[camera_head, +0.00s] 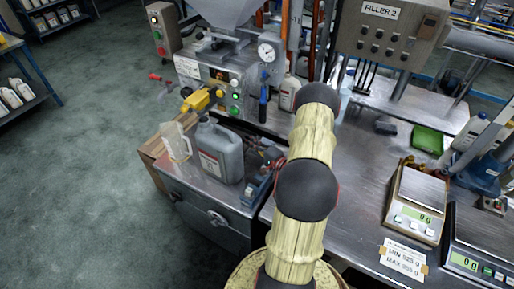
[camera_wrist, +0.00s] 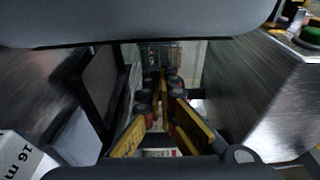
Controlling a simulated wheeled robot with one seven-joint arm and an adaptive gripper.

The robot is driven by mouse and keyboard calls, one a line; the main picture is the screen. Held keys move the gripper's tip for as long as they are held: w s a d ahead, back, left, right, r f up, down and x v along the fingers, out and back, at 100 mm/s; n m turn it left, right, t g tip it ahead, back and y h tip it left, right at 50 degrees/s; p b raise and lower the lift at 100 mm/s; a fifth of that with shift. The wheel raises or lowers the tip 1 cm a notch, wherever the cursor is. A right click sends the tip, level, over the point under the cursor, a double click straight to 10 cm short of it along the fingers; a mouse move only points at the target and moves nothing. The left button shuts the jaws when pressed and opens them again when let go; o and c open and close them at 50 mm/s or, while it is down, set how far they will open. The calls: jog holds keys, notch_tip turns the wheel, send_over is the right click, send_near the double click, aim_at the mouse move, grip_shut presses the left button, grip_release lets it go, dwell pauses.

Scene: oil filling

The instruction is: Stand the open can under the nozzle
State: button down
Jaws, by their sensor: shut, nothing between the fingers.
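A grey can (camera_head: 221,152) with a white and red label stands upright on the metal bench, left of my arm in the head view. Its top is too small to tell whether it is open. The filler (camera_head: 215,75), with a hopper, gauge and buttons, stands behind it. I cannot make out the nozzle for certain. My gripper (camera_wrist: 160,78) shows in the wrist view, its yellow and black fingers converging, shut and empty.
A clear jug (camera_head: 176,141) stands left of the can near the bench's left edge. A yellow-and-black part (camera_head: 199,98) projects by the filler. A control box (camera_head: 391,27) rises behind.

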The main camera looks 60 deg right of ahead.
jog(key=shift+w+a, duration=0.25)
jog(key=shift+a, duration=0.55)
jog(key=shift+w+a, duration=0.2)
jog(key=shift+a, duration=0.6)
jog(key=shift+w+a, duration=0.2)
jog(key=shift+a, duration=0.3)
jog(key=shift+w+a, duration=0.15)
jog(key=shift+a, duration=0.3)
jog(key=s+a, duration=0.1)
jog(key=s, duration=1.1)
jog(key=shift+a, duration=0.35)
